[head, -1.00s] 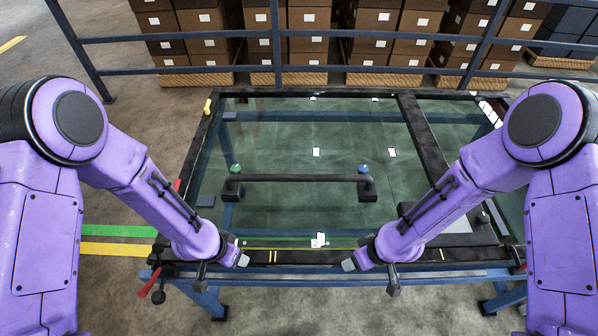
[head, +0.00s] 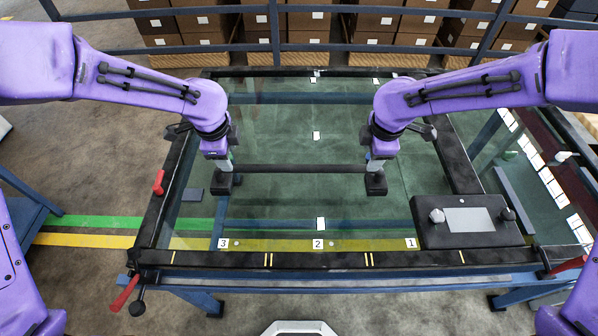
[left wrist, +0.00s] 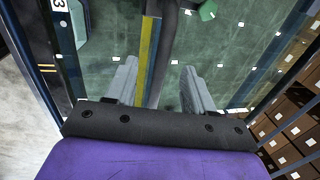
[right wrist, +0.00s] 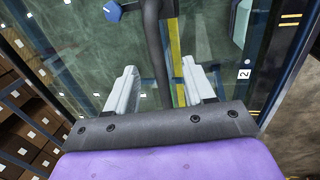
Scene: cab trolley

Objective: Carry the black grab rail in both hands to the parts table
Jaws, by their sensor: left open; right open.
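The black grab rail (head: 300,168) lies across the glass panel (head: 318,205), its bar running left to right with a block at each end. My left gripper (head: 223,166) is above its left end, and my right gripper (head: 376,165) is above its right end. Both point down and are open. In the left wrist view the rail (left wrist: 168,50) runs between the parted fingers; in the right wrist view the rail (right wrist: 156,55) also runs between them. A green knob (left wrist: 207,11) and a blue knob (right wrist: 113,12) show beside it. I cannot identify the parts table for sure.
A black box with a grey plate (head: 470,219) sits at the right of the panel. Red clamp handles (head: 158,182) are on the frame edge. Labels 3, 2 and 1 line the near edge. A blue railing (head: 320,47) and stacked cartons stand behind. A blue structure (head: 30,205) is at left.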

